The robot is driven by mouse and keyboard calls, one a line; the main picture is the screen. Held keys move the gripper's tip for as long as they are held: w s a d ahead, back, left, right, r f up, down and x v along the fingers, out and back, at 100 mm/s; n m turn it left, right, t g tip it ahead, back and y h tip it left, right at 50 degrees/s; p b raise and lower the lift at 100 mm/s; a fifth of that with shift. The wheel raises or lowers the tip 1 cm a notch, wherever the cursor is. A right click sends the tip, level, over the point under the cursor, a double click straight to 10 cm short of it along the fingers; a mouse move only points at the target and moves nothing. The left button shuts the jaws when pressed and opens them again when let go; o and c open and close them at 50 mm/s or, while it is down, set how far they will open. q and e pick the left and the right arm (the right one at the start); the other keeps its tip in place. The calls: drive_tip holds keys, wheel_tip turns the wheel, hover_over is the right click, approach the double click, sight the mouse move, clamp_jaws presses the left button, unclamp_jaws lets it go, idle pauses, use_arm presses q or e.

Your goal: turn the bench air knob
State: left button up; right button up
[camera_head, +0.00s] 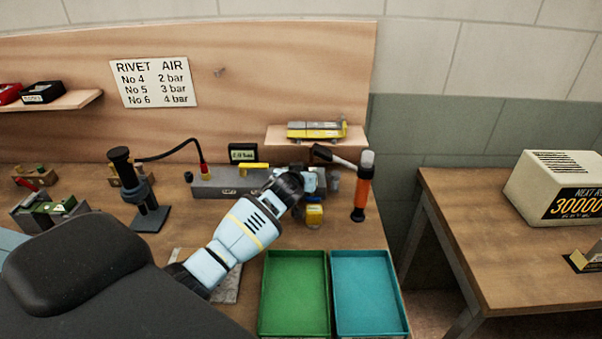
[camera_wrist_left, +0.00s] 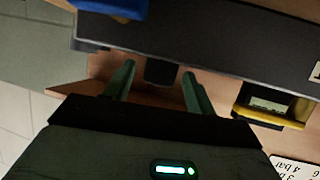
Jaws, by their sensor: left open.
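The bench air unit is a long grey block (camera_head: 228,183) at the back of the bench, with a small display (camera_head: 243,153) that seems to read about 2.0. In the left wrist view the dark block (camera_wrist_left: 225,42) crosses the top. A short dark round stub, seemingly the knob (camera_wrist_left: 160,72), stands out from it. My left gripper (camera_wrist_left: 158,76) is open, its two green fingers on either side of the stub with gaps visible. In the head view my left gripper (camera_head: 298,186) covers the block's right part, and its fingertips are hidden. My right gripper is not in view.
An orange-handled tool (camera_head: 362,188) stands just right of the gripper, with a yellow-blue item (camera_head: 314,214) below it. A small shelf (camera_head: 280,145) is behind. A green tray (camera_head: 295,293) and a teal tray (camera_head: 366,293) lie in front. A black stand (camera_head: 150,217) is left.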

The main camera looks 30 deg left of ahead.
use_arm(q)
drive_tip(key=shift+c, duration=0.4)
drive_tip(key=c, duration=0.9)
drive_tip(key=shift+m+t+h, duration=0.3)
drive_tip(key=shift+m+h, duration=0.1)
drive_tip(key=shift+a+m+h, duration=0.2)
drive_tip(key=shift+m+h, duration=0.5)
drive_tip(key=shift+h, duration=0.3)
drive_tip(key=shift+a+f+m+h, duration=0.1)
drive_tip(key=shift+f+m+h, duration=0.05)
drive_tip(key=shift+m+h, duration=0.45)
drive_tip(key=shift+f+m+h+b, duration=0.1)
drive_tip(key=shift+m+h+b, duration=0.55)
drive_tip(key=shift+b, duration=0.2)
drive_tip(key=shift+m+h+b, duration=0.35)
drive_tip(key=shift+h+b, duration=0.2)
drive_tip(key=shift+r+m+h, duration=0.25)
drive_tip(key=shift+m+h, duration=0.05)
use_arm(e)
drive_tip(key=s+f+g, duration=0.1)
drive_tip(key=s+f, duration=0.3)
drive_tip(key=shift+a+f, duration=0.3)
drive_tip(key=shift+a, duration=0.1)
